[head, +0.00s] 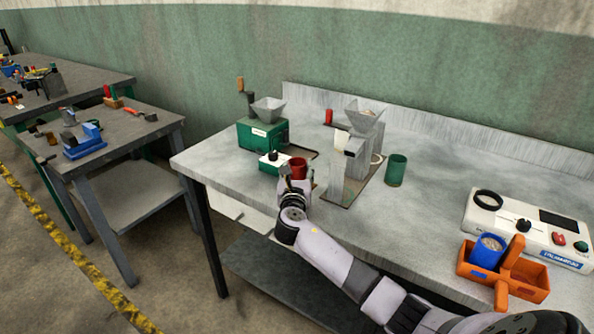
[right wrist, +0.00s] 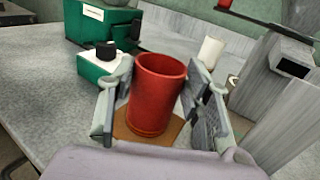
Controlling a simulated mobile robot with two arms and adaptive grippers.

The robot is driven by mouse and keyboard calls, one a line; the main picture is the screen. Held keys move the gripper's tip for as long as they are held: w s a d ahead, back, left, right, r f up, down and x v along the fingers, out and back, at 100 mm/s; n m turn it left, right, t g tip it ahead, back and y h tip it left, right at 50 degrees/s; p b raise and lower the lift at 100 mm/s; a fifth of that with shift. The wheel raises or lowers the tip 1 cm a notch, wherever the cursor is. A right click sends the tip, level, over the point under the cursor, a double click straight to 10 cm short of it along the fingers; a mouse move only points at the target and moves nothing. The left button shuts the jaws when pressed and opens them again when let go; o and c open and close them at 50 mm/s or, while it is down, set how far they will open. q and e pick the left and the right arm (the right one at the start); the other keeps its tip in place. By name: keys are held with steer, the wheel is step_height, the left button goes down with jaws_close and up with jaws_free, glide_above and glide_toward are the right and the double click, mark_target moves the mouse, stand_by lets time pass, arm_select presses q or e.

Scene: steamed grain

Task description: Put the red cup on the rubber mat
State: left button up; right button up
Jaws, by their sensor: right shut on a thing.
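The red cup (head: 298,167) is upright near the front left of the steel table, in front of the green grinder. My right gripper (head: 295,184) is shut on it; in the right wrist view the red cup (right wrist: 157,95) stands between the two finger pads. A flat brown mat (right wrist: 124,132) shows under and around the cup's base in the right wrist view. I cannot tell whether the cup's base touches it or hangs just above, nor whether this is the rubber mat. My left gripper is not in view.
The green grinder (head: 262,134) with its white-topped base stands just behind. A grey hopper machine (head: 350,165) stands to the right, with a green cup (head: 396,170) beside it. An orange caddy (head: 520,279) and a white device (head: 535,232) are at far right. The table's middle right is clear.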

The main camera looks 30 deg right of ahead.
steer(key=o, duration=1.4)
steer(key=shift+c, duration=0.2)
steer(key=shift+r, duration=0.1)
steer(key=v, duration=1.2)
